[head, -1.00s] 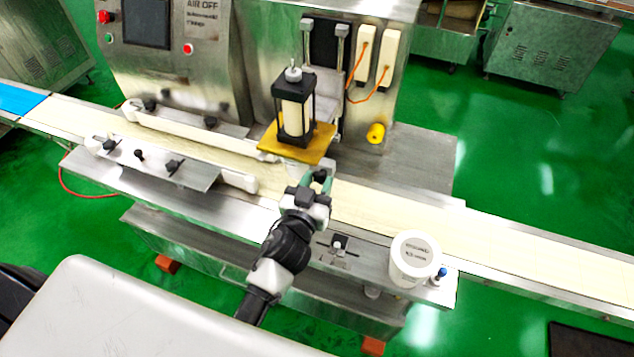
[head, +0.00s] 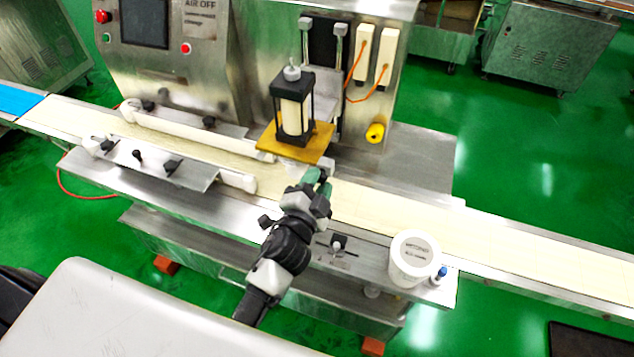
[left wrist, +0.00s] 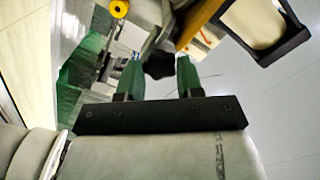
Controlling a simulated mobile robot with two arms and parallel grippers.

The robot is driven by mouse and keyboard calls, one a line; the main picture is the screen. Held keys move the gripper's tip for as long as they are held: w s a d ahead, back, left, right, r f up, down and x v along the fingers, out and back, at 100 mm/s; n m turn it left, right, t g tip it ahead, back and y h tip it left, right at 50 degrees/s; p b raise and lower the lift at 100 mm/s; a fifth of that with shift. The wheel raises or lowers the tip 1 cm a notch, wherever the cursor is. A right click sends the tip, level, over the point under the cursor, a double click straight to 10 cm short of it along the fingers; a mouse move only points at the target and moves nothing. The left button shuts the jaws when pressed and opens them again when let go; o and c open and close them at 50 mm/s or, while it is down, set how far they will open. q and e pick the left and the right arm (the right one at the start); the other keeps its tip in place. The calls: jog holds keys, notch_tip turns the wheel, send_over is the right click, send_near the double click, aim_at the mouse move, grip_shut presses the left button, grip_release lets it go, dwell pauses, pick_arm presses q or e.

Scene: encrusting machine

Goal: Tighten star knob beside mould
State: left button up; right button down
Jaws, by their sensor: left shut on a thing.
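The mould (head: 294,117) is a white cylinder in a black frame on a yellow plate (head: 316,146) above the belt. My left gripper (head: 319,177) has green fingers and is in front of the yellow plate, low over the conveyor. In the left wrist view, a black star knob (left wrist: 158,66) sits between the two fingertips of my left gripper (left wrist: 161,62), which is shut on it. In the head view the knob is hidden by the gripper. The mould's frame (left wrist: 283,38) shows at the upper right of the wrist view. My right gripper is not in view.
The cream conveyor belt (head: 420,222) runs across the machine. Guide rails with black knobs (head: 172,166) stand to the left. A white labelled tub (head: 412,262) stands at the front right. A yellow knob (head: 375,133) is on the machine face.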

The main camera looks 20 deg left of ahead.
pick_arm(q)
jog(key=m, duration=0.6)
jog(key=shift+f, duration=0.1)
dwell(0.4)
jog(key=o, duration=0.9)
jog(key=shift+s, duration=0.15)
jog(key=shift+s+a+b, duration=0.15)
jog(key=shift+s+b, duration=1.5)
jog(key=shift+s, duration=3.65)
